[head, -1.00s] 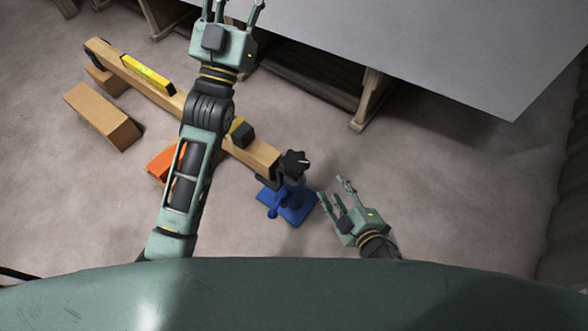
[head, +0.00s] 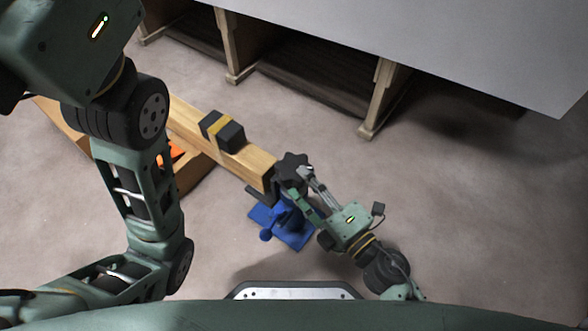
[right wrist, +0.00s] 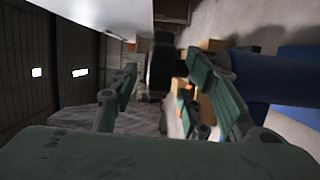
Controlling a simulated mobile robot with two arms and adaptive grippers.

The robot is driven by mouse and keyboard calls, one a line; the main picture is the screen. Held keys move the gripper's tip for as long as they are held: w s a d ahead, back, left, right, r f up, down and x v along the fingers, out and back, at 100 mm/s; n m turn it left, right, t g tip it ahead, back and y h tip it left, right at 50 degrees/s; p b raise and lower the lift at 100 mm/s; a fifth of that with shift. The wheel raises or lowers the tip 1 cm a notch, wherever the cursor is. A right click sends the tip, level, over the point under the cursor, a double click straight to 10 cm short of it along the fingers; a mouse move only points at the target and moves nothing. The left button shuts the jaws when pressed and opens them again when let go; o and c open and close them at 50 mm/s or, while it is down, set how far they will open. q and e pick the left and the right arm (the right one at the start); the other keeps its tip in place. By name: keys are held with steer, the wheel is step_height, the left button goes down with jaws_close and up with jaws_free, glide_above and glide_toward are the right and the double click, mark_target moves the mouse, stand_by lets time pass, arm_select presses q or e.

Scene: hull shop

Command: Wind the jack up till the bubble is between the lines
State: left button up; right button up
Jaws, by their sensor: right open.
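The blue jack (head: 283,228) stands on the floor under the near end of a wooden beam (head: 251,160). Its black star-shaped knob (head: 292,166) is on top. My right gripper (head: 302,184) is open, with its fingers on either side of the knob; I cannot tell whether they touch it. In the right wrist view the black knob (right wrist: 160,65) lies between the open fingers, with the blue jack (right wrist: 275,75) to the right. My left gripper's housing (head: 75,35) fills the upper left, its fingers out of frame. The level and its bubble are not visible.
A black block with a yellow band (head: 222,131) sits on the beam. Something orange (head: 176,152) and a brown box (head: 193,174) lie beside my left arm. A large grey panel on wooden supports (head: 384,95) spans the top. Floor at right is clear.

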mark_target(294, 169)
steer(key=x, duration=0.5)
jaws_close()
stand_by(0.4)
